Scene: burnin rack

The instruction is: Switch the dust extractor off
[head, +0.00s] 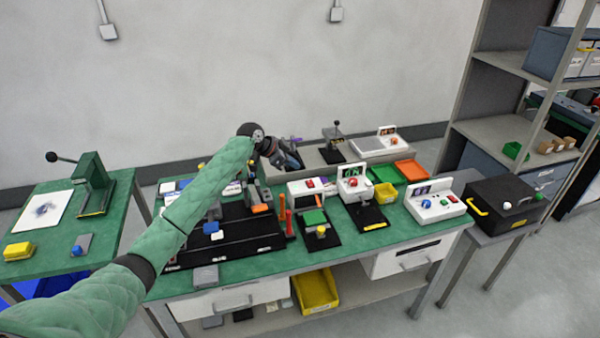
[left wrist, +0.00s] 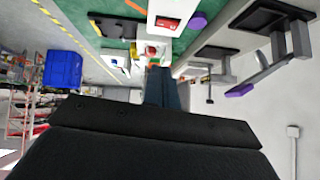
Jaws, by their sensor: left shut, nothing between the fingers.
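No label marks the dust extractor, so I cannot tell which unit it is. Candidates on the green bench are a white box with a red rocker switch (head: 310,187) and a white box with a lit green display and a red button (head: 352,180). Both also show in the left wrist view: the rocker-switch box (left wrist: 166,8) at the top and the red-button box (left wrist: 152,48) past the fingertips. My left gripper (head: 294,159) is shut and empty, above the back of the bench. Its dark fingers (left wrist: 162,76) point towards the red-button box, apparently apart from it. My right gripper is not in view.
A white box with displays and knobs (head: 436,204) stands at the bench's right end. Beside it is a black case with a yellow handle (head: 500,203). Green (head: 385,172) and orange (head: 412,171) trays lie behind. A black fixture (head: 240,230) fills the left part.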

